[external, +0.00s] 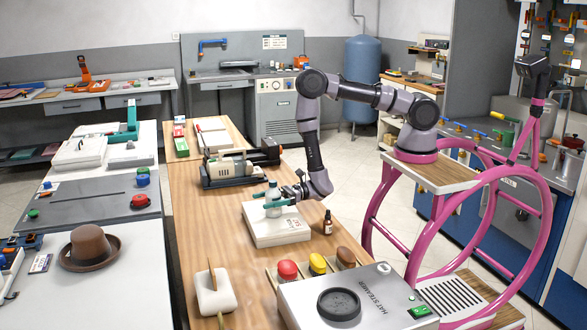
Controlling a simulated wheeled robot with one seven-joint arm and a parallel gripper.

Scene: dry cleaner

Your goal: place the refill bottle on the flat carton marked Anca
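The carton has small dark and red print, too small to read as Anca. My gripper (277,203) reaches in from the right, with its teal fingers on either side of the bottle's body. The fingers hide part of the bottle, and whether they press on it is too small to tell.
A small brown dropper bottle (328,222) stands just right of the carton. Red, yellow and brown-topped items (317,263) and the hat steamer (365,300) are in front. Bare wood lies left of the carton.

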